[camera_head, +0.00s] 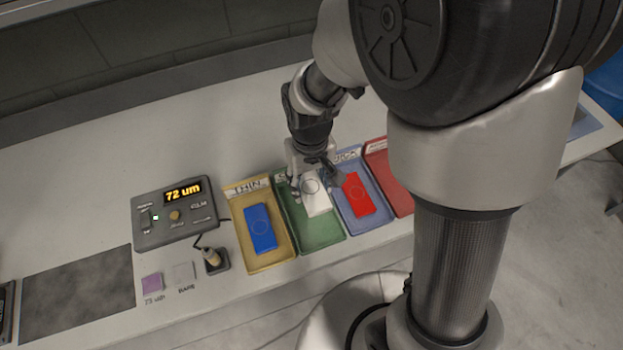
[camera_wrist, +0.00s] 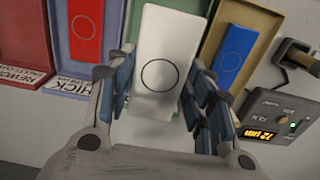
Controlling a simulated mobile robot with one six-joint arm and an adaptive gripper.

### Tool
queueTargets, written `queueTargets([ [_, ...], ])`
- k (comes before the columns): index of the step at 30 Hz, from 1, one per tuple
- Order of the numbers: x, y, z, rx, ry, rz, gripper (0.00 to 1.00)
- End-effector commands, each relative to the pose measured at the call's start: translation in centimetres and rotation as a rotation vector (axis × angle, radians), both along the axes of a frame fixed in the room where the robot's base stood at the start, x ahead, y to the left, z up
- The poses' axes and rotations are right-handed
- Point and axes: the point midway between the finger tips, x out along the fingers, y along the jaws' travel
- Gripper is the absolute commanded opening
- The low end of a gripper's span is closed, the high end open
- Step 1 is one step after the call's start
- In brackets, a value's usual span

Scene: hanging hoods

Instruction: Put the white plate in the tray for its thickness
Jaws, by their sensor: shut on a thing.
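The white plate (camera_head: 316,197) has a circle marked on it and is at the green tray (camera_head: 322,243), the second from the left. It fills the middle of the wrist view (camera_wrist: 162,60), between the fingers. My gripper (camera_head: 313,177) is shut on the plate; its fingers also show on both sides in the wrist view (camera_wrist: 160,100). I cannot tell whether the plate touches the tray floor. The gauge (camera_head: 175,213) reads "72 um". The yellow tray (camera_head: 272,262), labelled THIN, holds a blue plate (camera_head: 260,228). The blue tray (camera_head: 352,154), labelled THICK, holds a red plate (camera_head: 357,194).
A red tray (camera_head: 378,150), labelled REWORK in the wrist view, stands right of the blue tray. A probe on a stand (camera_head: 212,258), a purple square (camera_head: 152,283) and a bare square (camera_head: 184,272) lie left of the trays. A dark mat (camera_head: 77,297) is at the left.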

Motion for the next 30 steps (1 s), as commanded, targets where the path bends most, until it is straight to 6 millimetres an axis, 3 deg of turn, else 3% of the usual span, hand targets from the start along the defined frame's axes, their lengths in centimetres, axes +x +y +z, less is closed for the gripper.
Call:
queueTargets([
  [8,0.0,0.0,-2.5,0.000,0.000,0.000,0.20],
  [24,0.0,0.0,-9.7,0.000,0.000,-0.001,0.20],
  [30,0.0,0.0,-10.6,0.000,0.000,-0.001,0.20],
])
